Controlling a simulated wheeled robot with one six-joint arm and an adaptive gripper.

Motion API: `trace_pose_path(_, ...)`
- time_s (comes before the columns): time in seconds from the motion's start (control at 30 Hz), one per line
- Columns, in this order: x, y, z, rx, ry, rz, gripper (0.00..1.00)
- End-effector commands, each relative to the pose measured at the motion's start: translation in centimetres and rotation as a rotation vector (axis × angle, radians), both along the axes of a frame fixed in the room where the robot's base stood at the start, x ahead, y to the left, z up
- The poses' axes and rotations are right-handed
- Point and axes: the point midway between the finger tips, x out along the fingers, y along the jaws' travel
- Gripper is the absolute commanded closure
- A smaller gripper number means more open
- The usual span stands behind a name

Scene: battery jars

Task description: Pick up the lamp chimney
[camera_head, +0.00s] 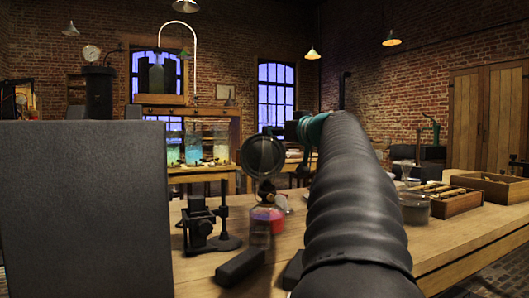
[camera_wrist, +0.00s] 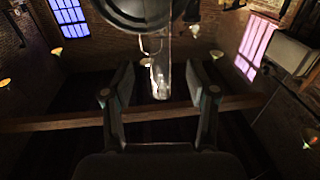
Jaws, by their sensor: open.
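In the wrist view a clear glass tube (camera_wrist: 160,76), which looks like the lamp chimney, shows between the two fingers of my gripper (camera_wrist: 159,70). Something pale shows through the glass. The fingers are open, with dark gaps on both sides of the tube, and I see no contact. How far the tube reaches into the jaws is hard to judge. A dark rounded body (camera_wrist: 145,12) fills the top of that view above the tube. In the head view my own arm covers the middle of the scene, and I cannot make out the gripper or surely pick out the chimney.
The wooden workbench (camera_head: 450,238) carries a black stand (camera_head: 205,228), a dark round disc on a stem (camera_head: 262,157), a red-and-blue item (camera_head: 266,214) and a dark block (camera_head: 240,265). Wooden trays (camera_head: 488,186) lie at right. A large dark box (camera_head: 85,210) blocks the left.

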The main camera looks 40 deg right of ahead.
Motion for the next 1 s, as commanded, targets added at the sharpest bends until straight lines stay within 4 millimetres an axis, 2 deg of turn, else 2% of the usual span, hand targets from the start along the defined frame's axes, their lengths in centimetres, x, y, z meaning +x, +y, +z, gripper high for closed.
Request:
trace_pose_path(0.33, 2.1, -0.3, -0.1, 0.001, 0.0, 0.001, 0.42)
trace_pose_path(0.63, 6.0, -0.8, -0.5, 0.001, 0.0, 0.002, 0.42)
trace_pose_path(0.9, 6.4, -0.9, -0.6, 0.0, -0.001, 0.0, 0.42)
trace_pose_path(1.0, 6.4, -0.9, -0.6, 0.0, -0.001, 0.0, 0.67)
